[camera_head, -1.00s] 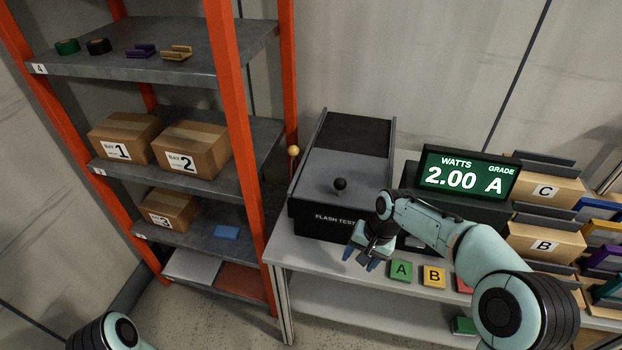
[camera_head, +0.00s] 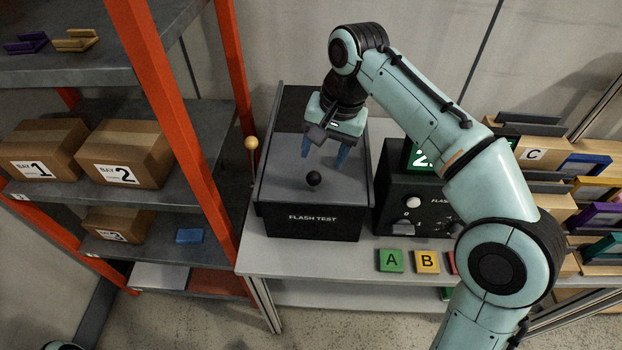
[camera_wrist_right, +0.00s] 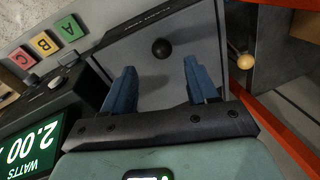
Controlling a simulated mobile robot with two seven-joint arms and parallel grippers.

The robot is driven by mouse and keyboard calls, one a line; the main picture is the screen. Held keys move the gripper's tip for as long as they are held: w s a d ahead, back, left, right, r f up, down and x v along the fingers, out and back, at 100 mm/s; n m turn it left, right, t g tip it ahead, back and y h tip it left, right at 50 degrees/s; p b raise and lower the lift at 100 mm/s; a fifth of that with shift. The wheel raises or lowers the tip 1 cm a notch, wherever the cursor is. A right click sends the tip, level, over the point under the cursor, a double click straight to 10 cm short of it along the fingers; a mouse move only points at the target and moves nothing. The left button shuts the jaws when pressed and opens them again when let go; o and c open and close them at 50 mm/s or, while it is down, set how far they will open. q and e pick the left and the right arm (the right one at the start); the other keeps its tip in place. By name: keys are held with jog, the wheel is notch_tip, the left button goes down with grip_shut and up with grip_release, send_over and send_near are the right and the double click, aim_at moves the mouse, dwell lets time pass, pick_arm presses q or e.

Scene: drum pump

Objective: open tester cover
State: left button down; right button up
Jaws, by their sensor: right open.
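The flash tester (camera_head: 313,222) is a black box on the bench with a grey sliding-looking cover (camera_head: 284,172) on top. A round black knob (camera_head: 313,179) stands on the cover near its front edge. My right gripper (camera_head: 324,160) is above the cover, just behind the knob, with its blue fingers pointing down and apart. In the right wrist view the knob (camera_wrist_right: 161,48) lies beyond the open fingertips (camera_wrist_right: 160,75), between their lines, and nothing is held. The left gripper is out of view.
A yellow ball on a stick (camera_head: 251,144) stands left of the tester. An orange-framed shelf (camera_head: 170,115) with boxes is further left. The control box (camera_head: 400,185) stands close on the right. Green A (camera_head: 391,260) and yellow B (camera_head: 427,261) blocks lie in front.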

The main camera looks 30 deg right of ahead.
aim_at(316, 176)
jog(key=f, duration=0.2)
jog(key=w+f+b, duration=0.1)
jog(key=f, duration=0.2)
jog(key=a+f+b, duration=0.1)
jog(key=f, duration=0.2)
jog(key=shift+w+f, duration=0.15)
jog(key=shift+f, duration=0.05)
jog(key=shift+w+a+f, duration=0.15)
jog(key=shift+a+f, duration=0.05)
jog(key=shift+f, duration=0.45)
grip_shut()
